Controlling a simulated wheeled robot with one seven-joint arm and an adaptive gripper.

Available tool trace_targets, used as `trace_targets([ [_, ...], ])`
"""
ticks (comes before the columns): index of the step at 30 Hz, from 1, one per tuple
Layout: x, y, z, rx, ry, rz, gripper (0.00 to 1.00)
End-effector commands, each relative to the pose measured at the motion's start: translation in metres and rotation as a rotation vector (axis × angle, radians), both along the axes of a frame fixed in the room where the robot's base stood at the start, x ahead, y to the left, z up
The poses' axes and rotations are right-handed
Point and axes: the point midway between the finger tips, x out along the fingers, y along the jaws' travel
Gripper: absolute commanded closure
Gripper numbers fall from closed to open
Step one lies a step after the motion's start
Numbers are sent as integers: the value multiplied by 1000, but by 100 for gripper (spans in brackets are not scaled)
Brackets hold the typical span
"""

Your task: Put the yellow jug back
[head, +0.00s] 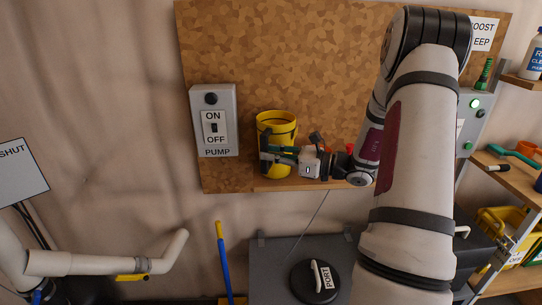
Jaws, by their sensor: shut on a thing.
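The yellow jug (277,131) is in the head view, upright at the small wooden shelf (262,185) on the cork-patterned board. It has a dark band near its rim. My gripper (272,158) reaches in from the right and is shut on the jug around its middle. The fingers and the gripper body hide part of the jug's right side. The jug's base appears at the shelf's level; I cannot tell whether it rests on the wood.
A grey pump switch box (214,120) is on the board just left of the jug. A red-topped item (350,149) shows behind my wrist. Below stands a dark cabinet (270,262) with a round port lid (315,281). Shelves with tools (517,170) are at right.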

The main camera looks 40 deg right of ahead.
Motion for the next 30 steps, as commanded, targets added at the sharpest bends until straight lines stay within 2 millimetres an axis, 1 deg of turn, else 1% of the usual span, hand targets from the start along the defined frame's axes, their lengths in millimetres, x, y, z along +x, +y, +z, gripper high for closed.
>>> trace_targets([
  [2, 0, 0, -3, 1, -1, 0, 100],
  [3, 0, 0, -3, 0, 0, 0, 83],
  [5, 0, 0, -3, 0, 0, 0, 69],
  [6, 0, 0, -3, 0, 0, 0, 67],
  [14, 0, 0, -2, 0, 0, 0, 67],
  [17, -1, 0, 2, -1, -1, 0, 67],
  [20, -10, -8, 1, -1, 1, -4, 67],
  [23, -25, -18, 1, -1, 1, -6, 67],
  [30, -67, -45, 1, -1, -1, -5, 67],
])
